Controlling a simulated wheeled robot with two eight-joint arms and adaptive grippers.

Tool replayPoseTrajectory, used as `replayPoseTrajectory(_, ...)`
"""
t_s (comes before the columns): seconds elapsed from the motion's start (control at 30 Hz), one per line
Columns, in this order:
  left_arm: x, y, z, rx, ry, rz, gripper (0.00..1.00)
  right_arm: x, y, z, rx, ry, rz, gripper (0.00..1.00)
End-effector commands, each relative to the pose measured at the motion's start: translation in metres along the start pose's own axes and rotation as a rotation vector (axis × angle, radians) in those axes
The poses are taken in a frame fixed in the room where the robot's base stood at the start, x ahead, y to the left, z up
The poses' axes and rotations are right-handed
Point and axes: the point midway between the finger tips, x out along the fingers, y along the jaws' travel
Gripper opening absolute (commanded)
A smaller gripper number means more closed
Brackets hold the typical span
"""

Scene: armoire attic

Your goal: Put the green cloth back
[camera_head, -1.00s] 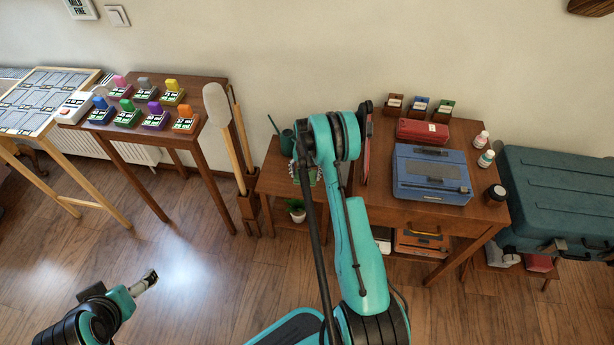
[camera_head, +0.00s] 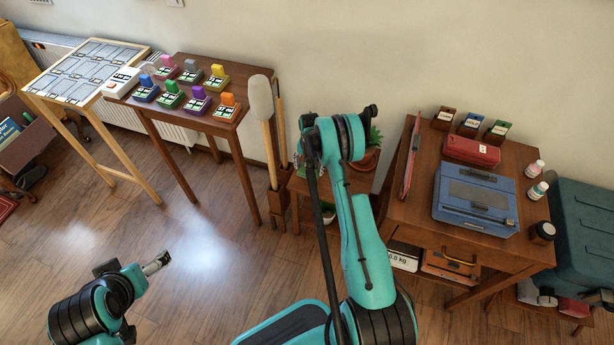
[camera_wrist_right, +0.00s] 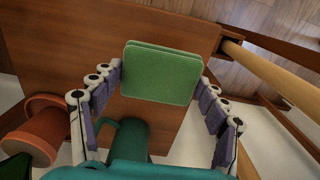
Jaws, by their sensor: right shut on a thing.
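The green cloth (camera_wrist_right: 162,72) is a folded square pad in the right wrist view. My right gripper (camera_wrist_right: 160,82) is shut on it, with one finger at its left edge and one at its right. The cloth is over a small brown wooden table (camera_wrist_right: 60,55); I cannot tell its height above the top. In the head view my right arm hides this gripper and the cloth. My left gripper (camera_head: 157,263) is low at the left over the floor, away from the furniture; its fingers are too small to read.
A dark green watering can (camera_wrist_right: 128,138) and a terracotta pot (camera_wrist_right: 45,125) stand near the cloth. Wooden poles (camera_head: 270,150) rise left of the small table. The desk (camera_head: 410,205) with a blue case (camera_head: 475,195) is to its right. Floor at front left is clear.

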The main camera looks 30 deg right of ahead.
Motion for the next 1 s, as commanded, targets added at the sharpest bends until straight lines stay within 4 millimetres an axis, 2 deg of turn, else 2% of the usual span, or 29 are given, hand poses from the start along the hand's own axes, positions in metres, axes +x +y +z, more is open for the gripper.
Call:
replayPoseTrajectory(0.17,0.004,0.0,0.003,0.0,0.0,0.0,0.92,0.008,-0.01,-0.002,-0.001,0.0,0.0,0.47)
replayPoseTrajectory(0.43,0.02,0.0,0.015,0.0,0.0,0.0,0.92,0.045,-0.009,-0.002,0.0,0.0,0.0,0.47)
replayPoseTrajectory(0.8,0.018,0.0,0.013,0.0,0.0,0.0,0.92,0.048,-0.009,-0.002,0.0,0.0,0.0,0.47)
replayPoseTrajectory(0.83,0.018,0.0,0.013,0.0,0.0,0.0,0.92,0.048,-0.009,-0.002,0.0,0.0,0.0,0.77)
replayPoseTrajectory(0.9,0.019,0.0,0.013,0.0,0.0,0.0,0.92,0.048,-0.009,-0.002,0.0,0.0,0.0,0.95)
replayPoseTrajectory(1.0,0.019,0.0,0.013,0.0,0.0,0.0,0.92,0.048,-0.009,-0.002,0.0,0.0,0.0,0.95)
